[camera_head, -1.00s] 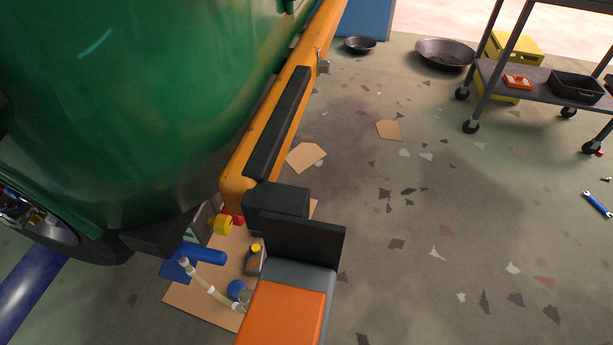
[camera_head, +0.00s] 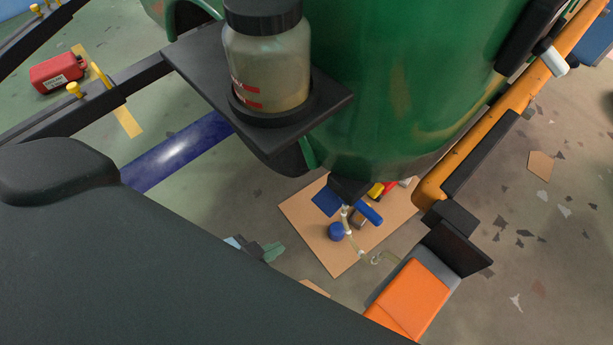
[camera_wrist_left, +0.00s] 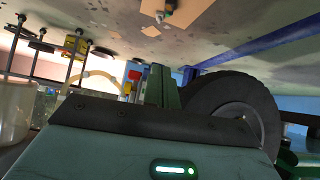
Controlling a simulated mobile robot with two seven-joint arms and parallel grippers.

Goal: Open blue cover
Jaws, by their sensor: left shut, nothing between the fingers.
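Small blue things lie around a cardboard sheet (camera_head: 310,213) on the floor in the head view: a flat blue piece (camera_head: 327,201), a blue cylinder (camera_head: 369,212) and a round blue cap (camera_head: 336,231). I cannot tell which is the blue cover. My large dark left arm (camera_head: 170,260) fills the lower left of the head view, apart from these pieces. My left gripper is shut and empty; its fingertips are hard to make out. In the left wrist view, its teal housing (camera_wrist_left: 130,150) fills the bottom. My right gripper does not show.
A green rounded body (camera_head: 400,80) stands at the top centre. A jar (camera_head: 267,70) sits on a black bracket (camera_head: 330,97) beside it. An orange bar (camera_head: 545,75) runs along the right. A wheel (camera_wrist_left: 232,105) shows in the left wrist view.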

